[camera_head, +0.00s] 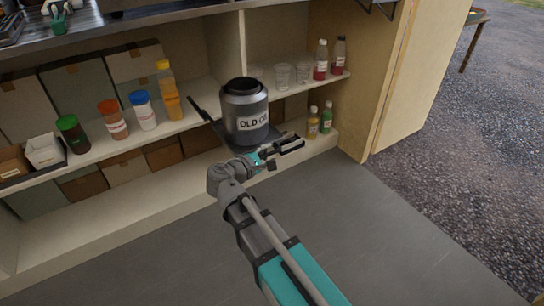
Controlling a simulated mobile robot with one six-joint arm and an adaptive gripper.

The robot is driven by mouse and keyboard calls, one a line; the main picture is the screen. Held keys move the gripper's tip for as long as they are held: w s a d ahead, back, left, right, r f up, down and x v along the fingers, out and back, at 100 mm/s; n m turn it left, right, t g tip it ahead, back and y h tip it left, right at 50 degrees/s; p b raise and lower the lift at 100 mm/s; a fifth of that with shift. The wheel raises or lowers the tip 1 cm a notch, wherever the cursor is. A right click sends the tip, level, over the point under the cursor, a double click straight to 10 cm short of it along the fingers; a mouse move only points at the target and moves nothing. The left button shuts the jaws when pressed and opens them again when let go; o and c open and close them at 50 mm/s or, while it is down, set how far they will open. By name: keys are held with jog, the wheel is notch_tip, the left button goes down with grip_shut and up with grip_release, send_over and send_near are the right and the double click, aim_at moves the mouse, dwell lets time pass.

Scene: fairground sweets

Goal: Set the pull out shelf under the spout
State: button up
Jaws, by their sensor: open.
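The dark pull-out shelf (207,113) juts forward from the middle board of the cabinet. A grey metal can labelled "OLD OIL" (245,104) stands upright on it and covers much of its surface. My gripper (295,144) is open and empty at the front right of the pull-out shelf, close to its front edge. I cannot tell whether the gripper touches that edge. I cannot make out a spout in this view.
Capped bottles (112,119) stand left of the can on the middle board. Clear cups (282,76) and red bottles (321,60) stand right. Small bottles (313,122) stand lower, near my gripper. A side panel (385,85) bounds the right. The grey floor (400,240) in front is clear.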

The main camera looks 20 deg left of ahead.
jog(key=shift+c, duration=0.2)
grip_shut()
dwell(0.3)
jog(key=w+a, duration=0.3)
jog(key=a, duration=0.1)
jog(key=w+a, duration=0.3)
jog(key=a, duration=0.1)
jog(key=shift+w, duration=0.4)
jog(key=shift+d, duration=0.1)
jog(key=shift+o, duration=0.2)
grip_release()
